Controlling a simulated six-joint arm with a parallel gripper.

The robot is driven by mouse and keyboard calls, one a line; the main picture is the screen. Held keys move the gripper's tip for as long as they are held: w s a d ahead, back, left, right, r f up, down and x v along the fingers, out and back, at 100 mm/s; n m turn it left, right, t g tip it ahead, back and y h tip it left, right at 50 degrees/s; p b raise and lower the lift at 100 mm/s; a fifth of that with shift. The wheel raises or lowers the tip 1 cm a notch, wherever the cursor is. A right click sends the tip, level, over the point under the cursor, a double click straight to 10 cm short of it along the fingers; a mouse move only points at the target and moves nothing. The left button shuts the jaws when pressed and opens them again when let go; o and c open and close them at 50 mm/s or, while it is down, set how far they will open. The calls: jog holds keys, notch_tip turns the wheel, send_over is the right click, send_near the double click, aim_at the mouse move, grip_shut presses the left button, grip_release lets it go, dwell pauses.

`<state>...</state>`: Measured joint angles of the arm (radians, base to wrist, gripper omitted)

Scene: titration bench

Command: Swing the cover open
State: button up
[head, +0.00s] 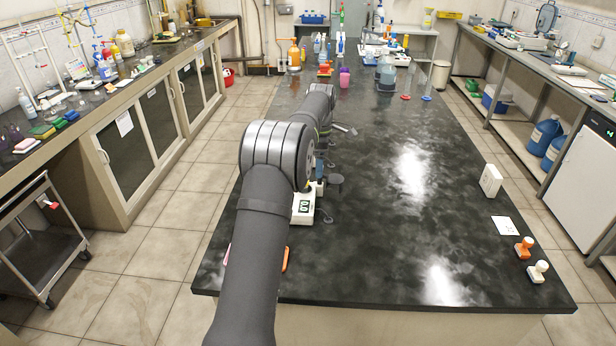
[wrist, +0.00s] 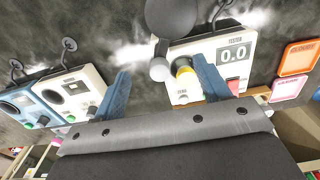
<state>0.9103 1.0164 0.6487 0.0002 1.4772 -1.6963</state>
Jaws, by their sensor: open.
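A white tester (wrist: 208,65) with a display reading 0.0 is in the wrist view. Beside its display is a yellow-ringed round part (wrist: 184,69). A dark grey round piece (wrist: 178,14) with a paler grey ball-shaped knob (wrist: 160,70) overlaps the tester's left side; it looks like the cover, but I cannot be sure. My gripper (wrist: 160,68) is open, its blue fingers either side of the knob in the picture; I cannot tell whether they touch it. In the head view the tester (head: 303,206) is partly behind my arm, with the dark round piece (head: 335,180) at its right.
More white and blue instruments (wrist: 68,92) with leads stand left of the tester in the wrist view. An orange card (wrist: 296,57) and a pink card (wrist: 288,90) lie to its right.

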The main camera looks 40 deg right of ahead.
jog(key=shift+r, duration=3.45)
notch_tip(320, 180, down, 7)
jog(key=shift+f, duration=0.1)
jog(key=shift+m, duration=0.3)
